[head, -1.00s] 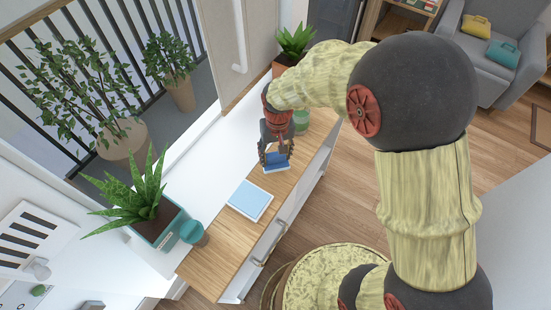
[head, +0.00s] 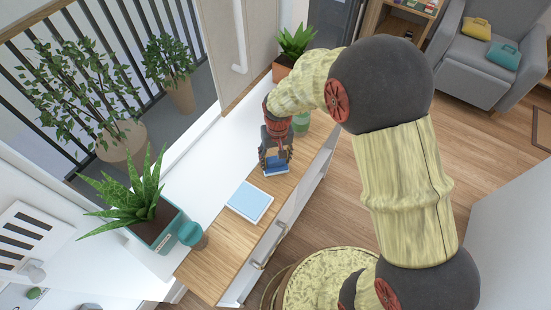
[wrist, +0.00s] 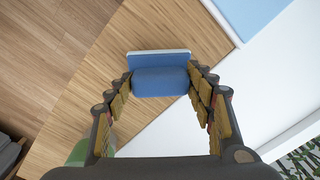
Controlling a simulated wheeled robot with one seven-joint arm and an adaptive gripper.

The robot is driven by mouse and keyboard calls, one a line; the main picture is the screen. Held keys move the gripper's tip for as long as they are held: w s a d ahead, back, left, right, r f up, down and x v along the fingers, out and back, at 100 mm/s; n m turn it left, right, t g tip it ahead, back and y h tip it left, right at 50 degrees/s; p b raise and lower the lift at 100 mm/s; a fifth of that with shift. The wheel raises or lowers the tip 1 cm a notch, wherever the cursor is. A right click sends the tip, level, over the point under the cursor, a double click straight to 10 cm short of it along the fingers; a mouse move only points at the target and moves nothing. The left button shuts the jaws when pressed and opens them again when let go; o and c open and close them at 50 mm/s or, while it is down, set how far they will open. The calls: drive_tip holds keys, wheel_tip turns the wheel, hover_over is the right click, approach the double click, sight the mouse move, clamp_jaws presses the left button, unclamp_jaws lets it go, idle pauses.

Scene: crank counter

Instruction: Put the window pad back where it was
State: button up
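The window pad (wrist: 160,80) is a blue block with a white-edged blue plate, in the wrist view between my fingertips. In the head view the pad (head: 276,168) shows as a small blue and white patch below my gripper (head: 275,158), over the wooden counter top. My gripper (wrist: 161,82) has its fingers against both ends of the blue block. I cannot tell whether the pad touches the counter. A flat light-blue square with a white border (head: 249,202) lies on the counter, nearer the teal pot; its corner shows in the wrist view (wrist: 250,14).
The wooden counter top (head: 212,268) is bare at its near end. A teal cup-like object (head: 190,233) and a teal planter (head: 160,238) stand beside it. A green object (head: 301,121) is close behind my gripper. A terracotta planter (head: 284,71) stands at the far end.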

drive_tip(key=o, duration=0.4)
drive_tip(key=shift+r, duration=0.1)
wheel_tip(320, 180, up, 12)
drive_tip(key=p, duration=0.2)
drive_tip(key=shift+d, duration=0.25)
drive_tip(key=s+d+r+t, duration=0.1)
drive_tip(key=s+d+r, duration=0.3)
drive_tip(key=r, duration=0.2)
drive_tip(key=s+d+r+m+t, duration=0.1)
drive_tip(key=s+d+r+t, duration=0.2)
drive_tip(key=r, duration=0.4)
drive_tip(key=s+d+r, duration=0.4)
drive_tip(key=s+r, duration=0.1)
drive_tip(key=r, duration=0.1)
drive_tip(key=s+d+r+t, duration=0.1)
drive_tip(key=s+d+r, duration=0.1)
drive_tip(key=s, duration=0.6)
drive_tip(key=shift+d+r+t, duration=0.15)
drive_tip(key=shift+d+t, duration=0.15)
drive_tip(key=shift+d, duration=0.05)
